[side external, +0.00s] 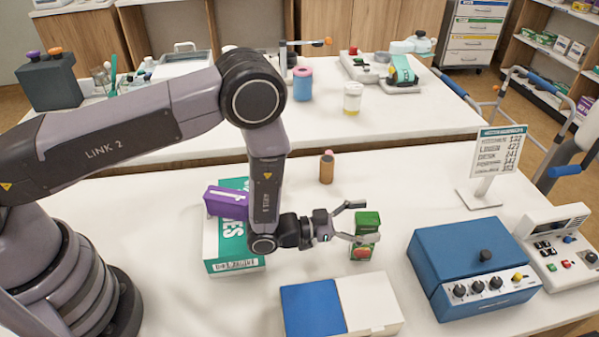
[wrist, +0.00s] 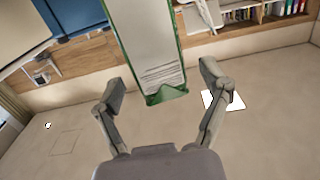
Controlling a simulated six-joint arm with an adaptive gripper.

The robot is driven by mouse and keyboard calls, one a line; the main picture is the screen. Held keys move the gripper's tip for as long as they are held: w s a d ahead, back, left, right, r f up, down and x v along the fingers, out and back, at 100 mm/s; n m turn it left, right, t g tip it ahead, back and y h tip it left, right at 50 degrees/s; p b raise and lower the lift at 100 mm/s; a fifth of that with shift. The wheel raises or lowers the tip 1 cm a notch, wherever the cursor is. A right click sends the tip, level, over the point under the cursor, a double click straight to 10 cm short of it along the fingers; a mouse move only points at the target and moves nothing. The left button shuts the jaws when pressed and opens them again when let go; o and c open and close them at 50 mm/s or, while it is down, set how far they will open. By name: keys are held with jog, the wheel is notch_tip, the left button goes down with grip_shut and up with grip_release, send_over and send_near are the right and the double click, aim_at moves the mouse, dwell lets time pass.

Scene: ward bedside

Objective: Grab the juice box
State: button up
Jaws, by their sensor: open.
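The juice box (side external: 366,222) is a small green carton with a red picture on its lower front. It appears to stand upright on the white table in the side external view. My gripper (side external: 361,219) is open, reaching in from the left with its fingers at the carton. In the wrist view the carton (wrist: 150,45) shows a white printed panel with green edges. It lies between and ahead of the open fingers (wrist: 160,85), with gaps on both sides. I cannot tell whether either finger touches it.
A blue-and-white box (side external: 370,300) lies in front of the carton. A blue device with knobs (side external: 465,255) stands to the right, near a sign (side external: 497,150). A purple case (side external: 226,203) rests on a teal-and-white box (side external: 222,245) at left. A brown bottle (side external: 327,168) stands behind.

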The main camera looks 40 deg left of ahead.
jog(key=shift+w+d, duration=0.15)
grip_shut()
dwell(0.4)
jog(key=shift+r, duration=0.1)
